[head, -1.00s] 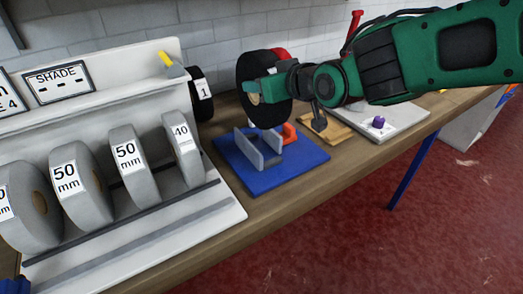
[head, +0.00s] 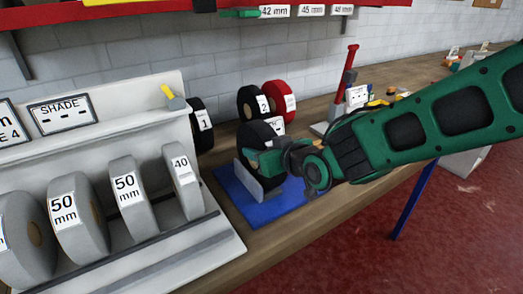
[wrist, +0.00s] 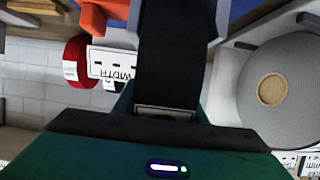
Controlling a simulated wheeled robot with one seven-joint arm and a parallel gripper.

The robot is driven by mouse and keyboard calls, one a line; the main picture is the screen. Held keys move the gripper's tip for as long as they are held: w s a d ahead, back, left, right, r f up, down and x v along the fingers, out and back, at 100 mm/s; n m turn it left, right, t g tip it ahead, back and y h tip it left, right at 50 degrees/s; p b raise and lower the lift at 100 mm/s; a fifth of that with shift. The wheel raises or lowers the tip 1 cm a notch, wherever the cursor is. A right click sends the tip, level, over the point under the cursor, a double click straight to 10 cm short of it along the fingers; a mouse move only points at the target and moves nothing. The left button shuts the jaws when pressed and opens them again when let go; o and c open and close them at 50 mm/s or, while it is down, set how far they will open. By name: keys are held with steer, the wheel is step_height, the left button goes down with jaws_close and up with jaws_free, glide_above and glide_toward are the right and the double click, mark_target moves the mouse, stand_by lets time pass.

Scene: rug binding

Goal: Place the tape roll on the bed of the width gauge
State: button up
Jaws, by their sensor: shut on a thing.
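The black tape roll (head: 255,137) is upright in my gripper (head: 266,161); in the wrist view it is a dark band (wrist: 170,55) in front of the jaws. My gripper is shut on the roll. The width gauge has a blue base (head: 232,207) and grey upright plates (head: 246,182). The roll is down at the gauge, behind the near plate, seemingly between the plates. Its lower edge is hidden, so I cannot tell whether it touches the bed. The gauge's white sign reading WIDTH (wrist: 112,65) and orange part (wrist: 98,18) show beside the roll in the wrist view.
A white rack with several grey rolls (head: 127,190) stands close on the left. Black rolls marked 1 (head: 199,122) and 2 (head: 250,101) and a red roll (head: 277,95) stand behind, near the brick wall. A red-handled tool (head: 350,75) stands at the back right.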

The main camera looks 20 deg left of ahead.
steer(key=shift+f, duration=0.1)
steer(key=o, duration=1.4)
steer(key=v, duration=1.2)
steer(key=shift+s, duration=0.1)
